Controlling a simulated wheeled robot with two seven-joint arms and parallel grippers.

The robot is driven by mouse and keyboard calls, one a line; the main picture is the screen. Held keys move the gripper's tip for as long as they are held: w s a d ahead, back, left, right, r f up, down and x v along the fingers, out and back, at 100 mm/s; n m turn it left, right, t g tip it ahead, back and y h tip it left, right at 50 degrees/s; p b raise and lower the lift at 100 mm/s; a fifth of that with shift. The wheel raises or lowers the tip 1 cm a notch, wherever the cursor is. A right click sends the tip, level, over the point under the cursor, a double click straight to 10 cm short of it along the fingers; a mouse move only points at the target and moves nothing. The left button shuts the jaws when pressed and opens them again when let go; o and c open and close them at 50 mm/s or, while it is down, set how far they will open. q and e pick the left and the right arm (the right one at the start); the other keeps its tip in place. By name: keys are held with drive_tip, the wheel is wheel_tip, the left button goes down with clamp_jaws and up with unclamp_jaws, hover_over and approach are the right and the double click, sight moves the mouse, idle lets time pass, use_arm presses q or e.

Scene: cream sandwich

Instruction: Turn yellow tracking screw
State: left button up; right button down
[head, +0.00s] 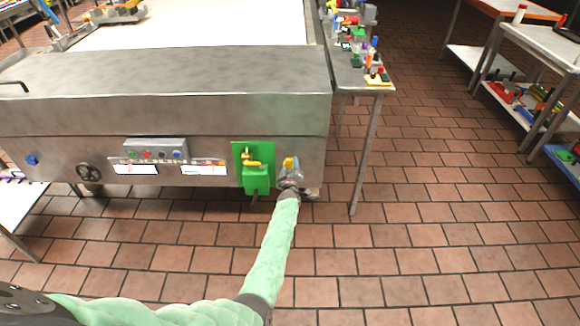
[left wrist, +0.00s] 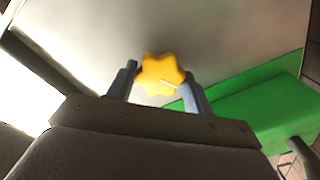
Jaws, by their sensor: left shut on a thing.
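The yellow tracking screw (head: 290,163) is a small lobed knob on the front face of the large steel machine, just right of a green plate. In the left wrist view the yellow screw (left wrist: 161,73) sits between my two fingertips, with a short white line on its face. My left gripper (head: 289,178) reaches it from the front and is shut on it; it also shows in the left wrist view (left wrist: 160,80). My right gripper is in neither view.
The green plate (head: 239,160) with a green box and brass fitting is close to the left of the gripper. A black handwheel (head: 88,172) and a button panel (head: 156,150) are further left. A steel side table (head: 350,78) stands right of the machine. Tiled floor (head: 430,200) lies open at right.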

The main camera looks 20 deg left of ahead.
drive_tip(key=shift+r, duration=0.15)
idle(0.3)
use_arm(q)
drive_tip(key=o, duration=1)
drive_tip(key=shift+d+f, duration=0.1)
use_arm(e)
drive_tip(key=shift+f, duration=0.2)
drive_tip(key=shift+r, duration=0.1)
use_arm(q)
drive_tip(key=shift+s, duration=0.2)
drive_tip(key=p+v, duration=0.2)
drive_tip(key=v, duration=0.1)
drive_tip(key=p, duration=0.2)
approach(290, 165)
drive_tip(key=shift+w, duration=0.65)
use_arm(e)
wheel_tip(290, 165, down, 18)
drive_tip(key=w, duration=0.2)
